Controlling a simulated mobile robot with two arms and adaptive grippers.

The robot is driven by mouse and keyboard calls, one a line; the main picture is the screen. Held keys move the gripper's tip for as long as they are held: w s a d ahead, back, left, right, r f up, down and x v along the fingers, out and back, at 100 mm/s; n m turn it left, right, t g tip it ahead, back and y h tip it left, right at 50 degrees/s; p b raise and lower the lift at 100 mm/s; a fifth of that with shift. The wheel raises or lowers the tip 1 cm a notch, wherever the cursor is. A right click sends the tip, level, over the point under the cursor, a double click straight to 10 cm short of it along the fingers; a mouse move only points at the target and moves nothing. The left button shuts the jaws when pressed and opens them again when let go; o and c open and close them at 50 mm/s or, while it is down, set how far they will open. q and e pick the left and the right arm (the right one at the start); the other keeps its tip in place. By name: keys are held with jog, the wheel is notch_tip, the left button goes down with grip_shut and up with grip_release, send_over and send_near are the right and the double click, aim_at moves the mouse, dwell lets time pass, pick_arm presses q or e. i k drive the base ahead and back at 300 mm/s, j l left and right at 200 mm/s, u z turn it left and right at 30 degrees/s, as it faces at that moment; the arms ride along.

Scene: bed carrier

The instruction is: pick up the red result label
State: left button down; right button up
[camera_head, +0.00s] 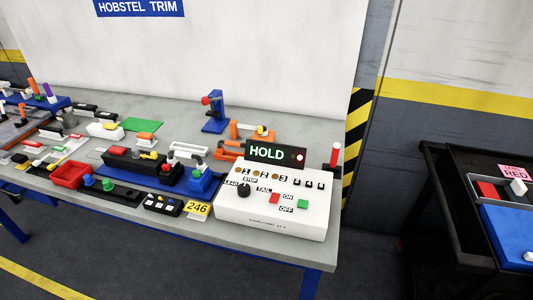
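I cannot tell for certain which thing is the red result label. A pink tag (515,172) with the word RED stands at the back of the dark cart at the right. Neither gripper shows in the head view.
A white control box (270,217) with a HOLD display (274,152) stands at the table's right front. A red tray (70,174), blue fixtures (203,183) and a yellow 246 tag (197,210) crowd the front. The dark cart (442,215) carries a blue bin (510,232). Floor separates them.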

aim_at(74, 135)
jog(key=i+j+u, duration=0.2)
jog(key=u, duration=0.3)
jog(key=i+u, duration=0.75)
jog(key=u, duration=0.25)
